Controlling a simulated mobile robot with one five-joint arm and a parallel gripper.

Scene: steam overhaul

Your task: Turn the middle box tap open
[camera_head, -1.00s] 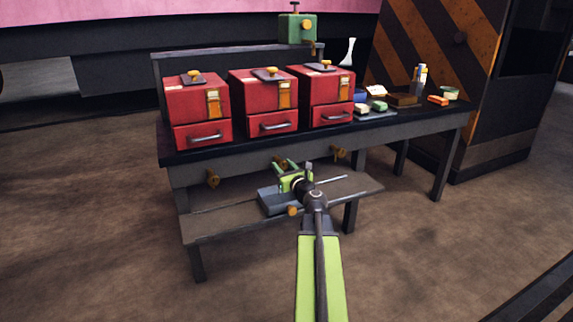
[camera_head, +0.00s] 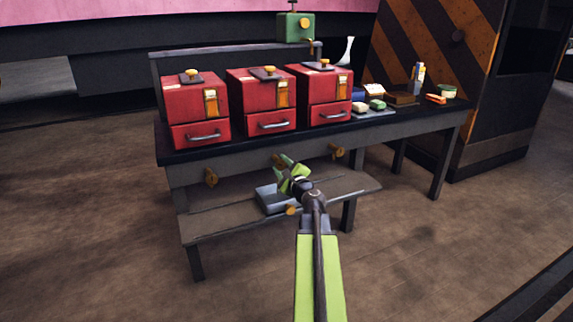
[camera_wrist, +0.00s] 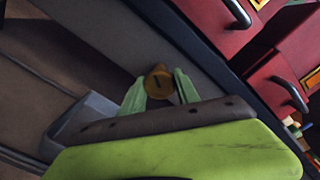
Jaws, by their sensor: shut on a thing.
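Three red boxes stand in a row on the bench, with the middle box (camera_head: 258,98) between the other two. The middle box tap (camera_head: 277,161) is a brass piece on the bench front below that box, partly hidden by my gripper (camera_head: 287,163). The fingers are shut on the tap and the wrist is rolled, so the bench looks tilted there. The part of the tap behind the fingers is hidden.
The left tap (camera_head: 211,177) and right tap (camera_head: 339,152) sit on the same bench front. Below is a lower shelf (camera_head: 220,222) with a grey tray (camera_head: 272,200) on it. Small items lie on the bench top at right. The floor in front is clear.

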